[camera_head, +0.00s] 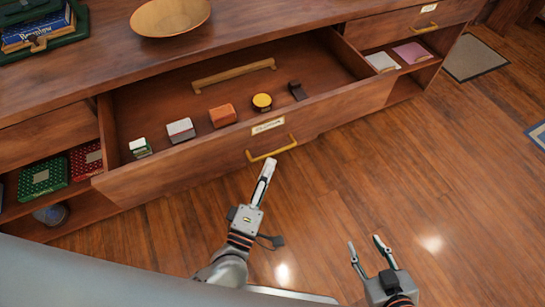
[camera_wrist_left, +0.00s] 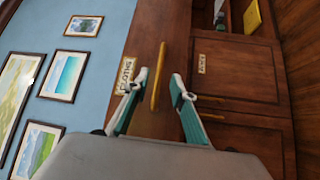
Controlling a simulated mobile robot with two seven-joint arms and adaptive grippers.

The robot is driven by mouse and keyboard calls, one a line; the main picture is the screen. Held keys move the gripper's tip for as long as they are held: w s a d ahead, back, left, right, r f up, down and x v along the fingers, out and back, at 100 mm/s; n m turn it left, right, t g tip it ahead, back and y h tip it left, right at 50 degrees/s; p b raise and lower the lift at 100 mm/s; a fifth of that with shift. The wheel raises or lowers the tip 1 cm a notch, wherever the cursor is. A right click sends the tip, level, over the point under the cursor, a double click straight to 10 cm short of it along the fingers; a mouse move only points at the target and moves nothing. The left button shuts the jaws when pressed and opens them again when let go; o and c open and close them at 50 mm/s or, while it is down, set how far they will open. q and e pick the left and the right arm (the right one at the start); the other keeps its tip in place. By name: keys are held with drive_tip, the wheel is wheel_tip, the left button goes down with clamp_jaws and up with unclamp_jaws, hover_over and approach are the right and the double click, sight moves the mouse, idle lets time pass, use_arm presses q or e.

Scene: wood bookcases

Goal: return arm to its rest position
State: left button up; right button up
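My left gripper (camera_head: 267,167) is just in front of the open drawer (camera_head: 205,157), near its brass handle (camera_head: 272,149). In the head view its fingers are seen edge-on. In the left wrist view the fingers (camera_wrist_left: 159,82) are apart, with the handle (camera_wrist_left: 157,76) showing between and beyond them. I see no contact with the handle. My right gripper (camera_head: 364,241) is over the floor at the lower right, with its fingers apart and nothing between them.
The pulled-out drawer holds several small items, among them an orange box (camera_head: 222,115) and a yellow tin (camera_head: 262,101). A wooden bowl (camera_head: 170,15) stands on the cabinet top.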

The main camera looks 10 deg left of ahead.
use_arm(q)
drive_tip(key=shift+v, duration=0.75)
drive_tip(key=s+a+f+m+g+y+p, duration=0.1)
drive_tip(key=s+a+f+m+g+p, duration=0.2)
drive_tip(key=s+a+m+g+p, duration=0.5)
drive_tip(key=s+a+m+p, duration=0.2)
drive_tip(key=s+a+m, duration=0.2)
drive_tip(key=m, duration=0.6)
drive_tip(key=shift+s+a+g, duration=0.35)
drive_tip(key=shift+s+g, duration=0.05)
drive_tip(key=shift+s, duration=0.35)
use_arm(e)
drive_tip(key=shift+m, duration=0.4)
drive_tip(key=r, duration=0.3)
drive_tip(key=s+r, duration=0.1)
drive_tip(key=r, duration=0.1)
drive_tip(key=shift+a+r, duration=0.15)
drive_tip(key=shift+a, duration=0.1)
drive_tip(key=shift+r, duration=0.1)
